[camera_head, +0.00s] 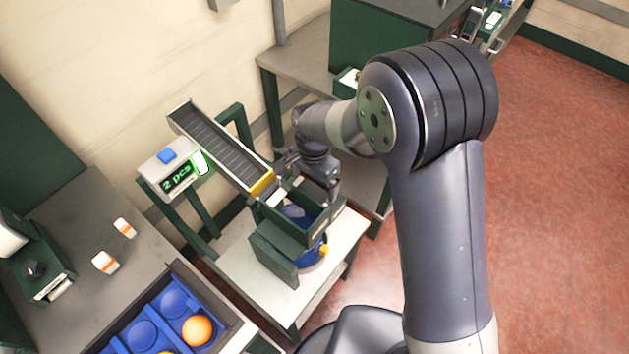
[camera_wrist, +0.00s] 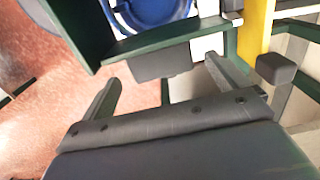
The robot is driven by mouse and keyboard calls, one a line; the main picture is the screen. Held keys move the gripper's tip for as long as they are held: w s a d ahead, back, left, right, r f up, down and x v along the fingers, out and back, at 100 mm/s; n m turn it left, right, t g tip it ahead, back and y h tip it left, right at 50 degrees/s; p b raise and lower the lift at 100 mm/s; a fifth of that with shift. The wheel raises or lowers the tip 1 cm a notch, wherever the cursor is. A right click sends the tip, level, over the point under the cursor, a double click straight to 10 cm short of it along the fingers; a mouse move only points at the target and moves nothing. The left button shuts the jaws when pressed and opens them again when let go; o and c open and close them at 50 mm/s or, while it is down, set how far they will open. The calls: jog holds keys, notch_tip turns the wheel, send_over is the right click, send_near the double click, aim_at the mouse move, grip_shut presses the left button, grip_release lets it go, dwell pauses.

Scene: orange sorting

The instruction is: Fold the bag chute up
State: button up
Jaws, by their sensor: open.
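The bag chute appears to be the dark green open-topped box (camera_head: 323,219) below the yellow end of the sloped conveyor. A green panel (camera_head: 273,256) hangs at its front, and something blue shows inside and below it. In the wrist view its green edge (camera_wrist: 185,36) crosses the top, with a grey block (camera_wrist: 160,62) on its near side. My gripper (camera_wrist: 163,72) is open, its two fingers on either side of that block and apart from each other. I cannot tell whether the fingers touch it. In the head view my wrist is beside the box's far right side.
The conveyor (camera_head: 215,143) slopes down to the box, beside a counter display (camera_head: 178,177) reading "2 pcs". A pale table (camera_head: 235,262) stands beneath. An orange (camera_head: 198,330) sits in a blue tray (camera_head: 143,333) at lower left. Red floor (camera_head: 560,220) is clear at right.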

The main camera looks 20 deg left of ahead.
jog(key=shift+w+f, duration=0.25)
jog(key=shift+f, duration=0.75)
jog(key=shift+c, duration=0.5)
jog(key=c, duration=1.3)
jog(key=shift+r, duration=0.1)
